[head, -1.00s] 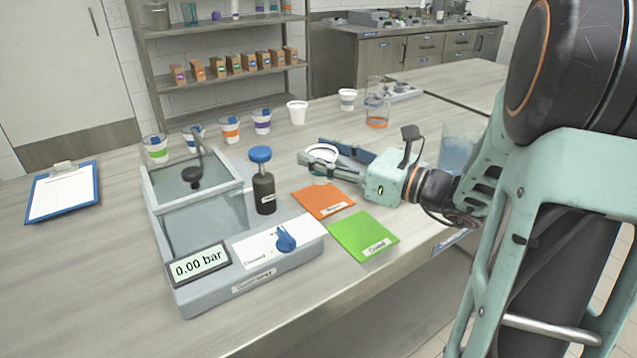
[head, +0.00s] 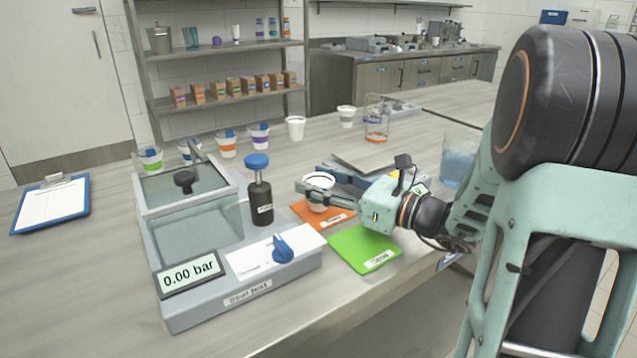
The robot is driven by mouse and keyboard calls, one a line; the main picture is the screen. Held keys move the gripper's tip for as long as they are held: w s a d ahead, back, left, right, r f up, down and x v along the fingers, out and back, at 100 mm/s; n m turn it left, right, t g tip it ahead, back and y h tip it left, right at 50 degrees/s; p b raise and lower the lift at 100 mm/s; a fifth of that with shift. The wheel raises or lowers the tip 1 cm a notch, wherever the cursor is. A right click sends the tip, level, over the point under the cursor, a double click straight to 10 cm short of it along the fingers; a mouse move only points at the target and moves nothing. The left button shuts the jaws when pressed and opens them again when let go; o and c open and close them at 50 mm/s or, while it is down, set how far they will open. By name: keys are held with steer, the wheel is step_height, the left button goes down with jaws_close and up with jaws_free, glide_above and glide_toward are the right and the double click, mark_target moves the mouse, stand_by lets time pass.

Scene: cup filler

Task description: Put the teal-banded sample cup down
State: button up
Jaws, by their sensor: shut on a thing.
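A white cup (head: 319,181) is held between the fingers of my gripper (head: 322,187). Its open rim faces up and it looks upright. The near finger crosses its side, so no teal band shows. The cup is over the far part of the orange mat (head: 304,213), and a little of its white lower body shows below the finger. I cannot tell whether its base touches the mat. The green mat (head: 352,248) lies in front of the orange one, below my gripper's body, and is empty.
The test device (head: 235,298) with a 0.00 bar display stands to the left, with a black bottle-like post with a blue top (head: 258,185) near the cup. Several banded cups line the back, with a plain white cup (head: 295,128).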

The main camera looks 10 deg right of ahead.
steer(key=o, duration=1.7)
steer(key=shift+f, duration=0.15)
steer(key=shift+c, duration=0.2)
steer(key=shift+r, duration=0.25)
steer(key=p+v, duration=0.2)
steer(key=v, duration=0.8)
steer(key=shift+s+d, duration=0.2)
steer(key=shift+d, duration=0.1)
steer(key=shift+s+d, duration=0.4)
steer(key=shift+s, duration=0.1)
